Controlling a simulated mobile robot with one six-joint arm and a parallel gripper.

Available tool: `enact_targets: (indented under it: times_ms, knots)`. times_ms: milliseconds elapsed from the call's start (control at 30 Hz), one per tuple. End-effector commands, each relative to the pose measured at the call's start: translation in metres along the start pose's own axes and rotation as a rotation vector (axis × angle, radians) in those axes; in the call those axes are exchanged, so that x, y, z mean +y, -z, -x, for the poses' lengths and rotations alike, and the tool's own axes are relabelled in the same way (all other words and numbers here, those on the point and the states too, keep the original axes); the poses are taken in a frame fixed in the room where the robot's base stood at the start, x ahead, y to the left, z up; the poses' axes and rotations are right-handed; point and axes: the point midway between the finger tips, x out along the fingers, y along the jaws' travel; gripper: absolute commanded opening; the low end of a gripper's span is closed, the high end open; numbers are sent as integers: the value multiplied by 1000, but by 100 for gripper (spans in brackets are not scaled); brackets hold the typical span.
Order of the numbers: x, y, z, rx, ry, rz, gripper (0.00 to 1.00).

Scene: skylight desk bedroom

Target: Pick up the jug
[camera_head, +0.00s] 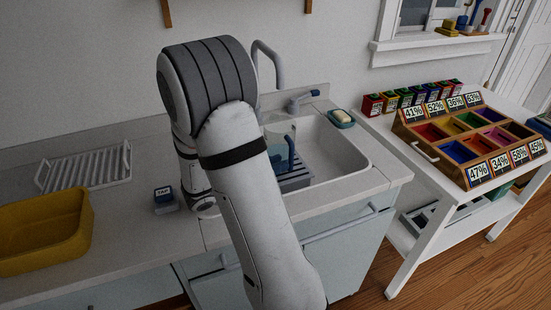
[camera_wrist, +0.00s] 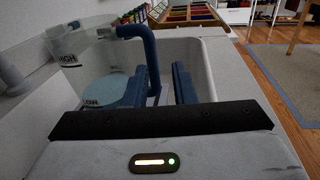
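The jug (camera_wrist: 149,52) is clear-sided with a blue handle and HIGH and LOW marks. In the wrist view it is at left of centre, in the sink, with a pale blue round area low inside it. In the head view its blue handle (camera_head: 291,152) shows just right of my arm, which hides part of the body. My gripper (camera_wrist: 164,78) has its two blue fingers apart. The handle's lower part appears between them, nearer the left finger; I cannot tell whether they touch.
The white sink (camera_head: 343,153) has a tap (camera_head: 300,101) behind it and a sponge dish (camera_head: 341,119) on its back right rim. A yellow basin (camera_head: 45,228), a white rack (camera_head: 85,168) and a TAP block (camera_head: 164,197) are on the left counter. A sorting tray (camera_head: 422,152) stands at right.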

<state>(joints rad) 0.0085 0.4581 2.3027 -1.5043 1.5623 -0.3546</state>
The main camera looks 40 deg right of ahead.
Motion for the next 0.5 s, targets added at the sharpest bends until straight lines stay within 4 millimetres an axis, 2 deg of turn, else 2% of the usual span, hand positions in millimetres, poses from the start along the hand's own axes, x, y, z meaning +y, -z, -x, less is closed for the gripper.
enact_targets:
  times_ms: [33, 167, 500]
  knots:
    - [4, 7, -1, -17, -16, 18, 24]
    - [9, 7, -9, -35, -31, 32, 24]
    - [12, 1, -49, -33, -27, 30, 24]
